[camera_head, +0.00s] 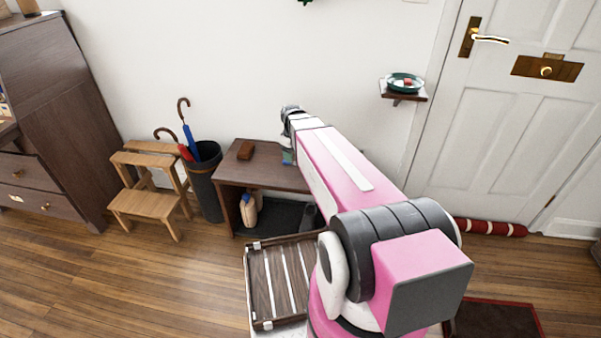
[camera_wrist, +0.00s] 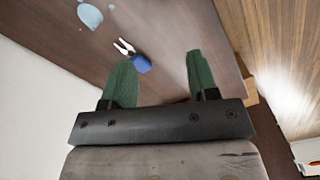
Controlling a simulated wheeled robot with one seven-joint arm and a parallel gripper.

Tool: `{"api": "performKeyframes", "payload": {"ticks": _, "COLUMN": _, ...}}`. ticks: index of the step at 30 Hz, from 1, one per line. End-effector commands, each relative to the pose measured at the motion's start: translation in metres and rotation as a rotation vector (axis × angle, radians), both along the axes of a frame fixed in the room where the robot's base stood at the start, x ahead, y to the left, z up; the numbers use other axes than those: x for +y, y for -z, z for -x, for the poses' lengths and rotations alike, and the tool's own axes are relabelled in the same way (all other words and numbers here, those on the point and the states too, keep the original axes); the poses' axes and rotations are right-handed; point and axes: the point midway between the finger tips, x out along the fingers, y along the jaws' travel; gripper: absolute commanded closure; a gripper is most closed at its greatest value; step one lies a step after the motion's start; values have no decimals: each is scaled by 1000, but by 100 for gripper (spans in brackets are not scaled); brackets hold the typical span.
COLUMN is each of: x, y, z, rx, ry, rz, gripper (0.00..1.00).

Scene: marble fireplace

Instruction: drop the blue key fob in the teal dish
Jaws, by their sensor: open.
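The blue key fob (camera_wrist: 142,64), with metal keys attached, lies on the dark wooden bench top in the wrist view. My gripper (camera_wrist: 160,60) is open above the bench, its two green fingers apart. The fob appears in the gap between them, closer to the left finger; no contact shows. In the head view my gripper (camera_head: 288,156) is at the bench, mostly hidden by my arm, and I cannot make out the fob there. The teal dish (camera_head: 405,87) sits on a small wall shelf at the upper right, with a small red thing in it.
The bench (camera_head: 262,178) also bears a brown block (camera_head: 246,150); a pale blue patch (camera_wrist: 90,15) shows in the wrist view. An umbrella stand (camera_head: 204,185) and step stool (camera_head: 150,203) are left of it. The wall shelf (camera_head: 404,96) is beside the white door (camera_head: 500,130).

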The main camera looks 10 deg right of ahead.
Motion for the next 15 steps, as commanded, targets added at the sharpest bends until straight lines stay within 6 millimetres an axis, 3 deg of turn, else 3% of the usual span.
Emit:
{"api": "performKeyframes", "payload": {"ticks": 1, "x": -2, "y": 2, "z": 31, "rx": 3, "ry": 90, "rz": 0, "gripper": 46}}
{"api": "performKeyframes", "payload": {"ticks": 6, "x": -7, "y": 9, "z": 91, "rx": 0, "ry": 407, "rz": -1, "gripper": 46}}
{"api": "performKeyframes", "payload": {"ticks": 10, "x": -9, "y": 12, "z": 121, "rx": -1, "ry": 582, "rz": -1, "gripper": 46}}
{"api": "performKeyframes", "payload": {"ticks": 15, "x": -10, "y": 13, "z": 136, "rx": -4, "ry": 698, "rz": -3, "gripper": 40}}
